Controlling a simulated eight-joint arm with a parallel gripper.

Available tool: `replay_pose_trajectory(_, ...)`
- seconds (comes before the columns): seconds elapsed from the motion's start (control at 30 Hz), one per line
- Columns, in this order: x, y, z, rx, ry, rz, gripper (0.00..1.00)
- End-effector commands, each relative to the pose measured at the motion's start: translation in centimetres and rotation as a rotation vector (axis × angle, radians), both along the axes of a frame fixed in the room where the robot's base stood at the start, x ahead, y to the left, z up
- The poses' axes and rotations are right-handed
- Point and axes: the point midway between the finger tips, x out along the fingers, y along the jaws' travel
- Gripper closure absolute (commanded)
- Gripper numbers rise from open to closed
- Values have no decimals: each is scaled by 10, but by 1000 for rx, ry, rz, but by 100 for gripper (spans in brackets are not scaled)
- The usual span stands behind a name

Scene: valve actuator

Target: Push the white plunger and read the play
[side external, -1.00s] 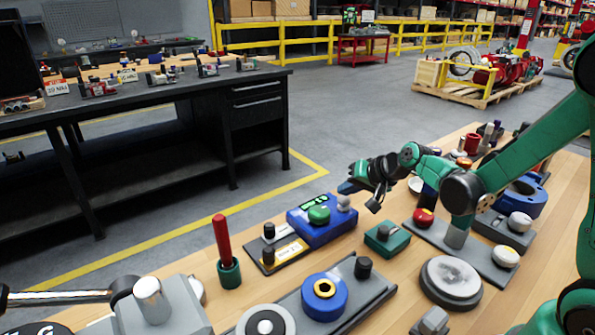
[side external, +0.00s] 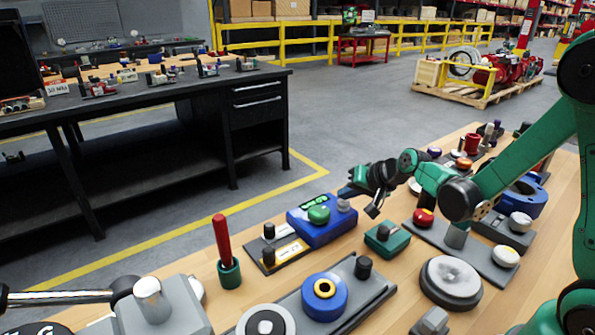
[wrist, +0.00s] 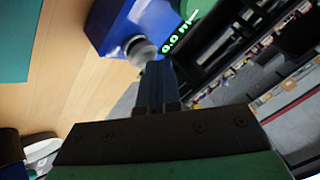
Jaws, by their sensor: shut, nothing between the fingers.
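The blue gauge box (side external: 322,230) stands on the wooden bench in the side view, with a green knob (side external: 318,215) on top and a lit green display (side external: 314,200). The pale plunger (side external: 343,206) sticks out at its right end. In the wrist view the plunger (wrist: 142,50) is a translucent whitish cap on the blue box (wrist: 122,20); the display (wrist: 178,36) reads 0.0, its unit partly unclear. My gripper (side external: 348,190) is shut and empty, just above and behind the plunger. In the wrist view its fingertips (wrist: 158,70) lie close beside the cap; contact cannot be told.
A teal block with a dark knob (side external: 387,238) stands right of the box. A black plate with a yellow label (side external: 280,254) lies at its left. A red-handled tool in a green cup (side external: 226,255) stands upright further left. Bare wood shows between these things.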

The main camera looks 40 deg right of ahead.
Motion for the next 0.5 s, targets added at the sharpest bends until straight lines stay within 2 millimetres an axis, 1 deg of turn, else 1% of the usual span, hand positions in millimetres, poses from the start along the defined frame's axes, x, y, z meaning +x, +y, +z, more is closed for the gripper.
replay_pose_trajectory(0.27,0,0,0,1,2,1,100)
replay_pose_trajectory(0.5,0,0,12,1,2,1,100)
